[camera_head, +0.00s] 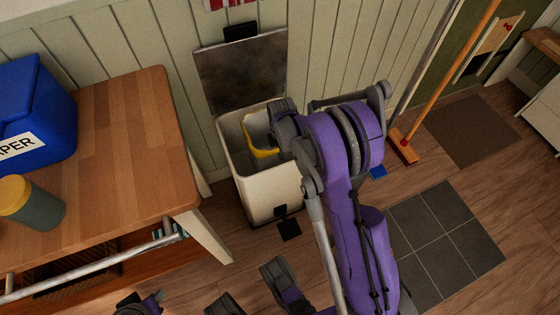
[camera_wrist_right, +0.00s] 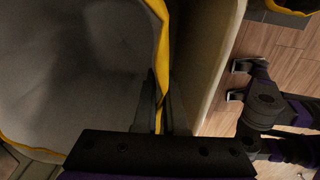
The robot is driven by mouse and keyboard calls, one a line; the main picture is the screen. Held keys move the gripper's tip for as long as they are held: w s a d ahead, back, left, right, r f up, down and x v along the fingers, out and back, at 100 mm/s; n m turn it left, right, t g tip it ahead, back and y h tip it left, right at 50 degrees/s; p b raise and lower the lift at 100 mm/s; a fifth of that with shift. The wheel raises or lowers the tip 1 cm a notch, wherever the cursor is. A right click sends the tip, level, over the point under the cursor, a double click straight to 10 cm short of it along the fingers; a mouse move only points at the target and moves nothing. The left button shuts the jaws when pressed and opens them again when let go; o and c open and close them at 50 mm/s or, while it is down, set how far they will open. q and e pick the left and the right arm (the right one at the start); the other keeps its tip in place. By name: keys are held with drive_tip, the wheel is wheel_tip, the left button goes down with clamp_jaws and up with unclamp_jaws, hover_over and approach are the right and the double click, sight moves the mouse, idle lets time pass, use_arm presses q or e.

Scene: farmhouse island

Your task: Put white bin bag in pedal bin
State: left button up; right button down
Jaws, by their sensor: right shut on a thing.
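The pedal bin (camera_head: 270,199) is cream, with its dark lid (camera_head: 240,75) raised against the wall. The white bin bag (camera_head: 259,130), with a yellow rim, shows inside the bin's mouth; how deep it reaches is hidden. My right gripper (camera_head: 277,143) is over the bin mouth. In the right wrist view its fingers (camera_wrist_right: 159,112) are shut on the yellow rim of the bag (camera_wrist_right: 90,65), beside the bin wall (camera_wrist_right: 212,60). My left gripper (camera_head: 249,287) is low in front of the bin, its fingers apart and empty; it also shows in the right wrist view (camera_wrist_right: 240,81).
A wooden worktop (camera_head: 130,130) with a blue paper box (camera_head: 35,105) and a yellow-lidded jar (camera_head: 32,203) stands left of the bin. A broom (camera_head: 403,147) leans at right. Grey floor tiles (camera_head: 445,240) lie right of my arm.

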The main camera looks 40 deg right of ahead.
drive_tip(key=shift+f+b, duration=0.55)
drive_tip(key=shift+f, duration=1.8)
drive_tip(key=shift+f, duration=0.1)
drive_tip(key=c, duration=1)
unclamp_jaws()
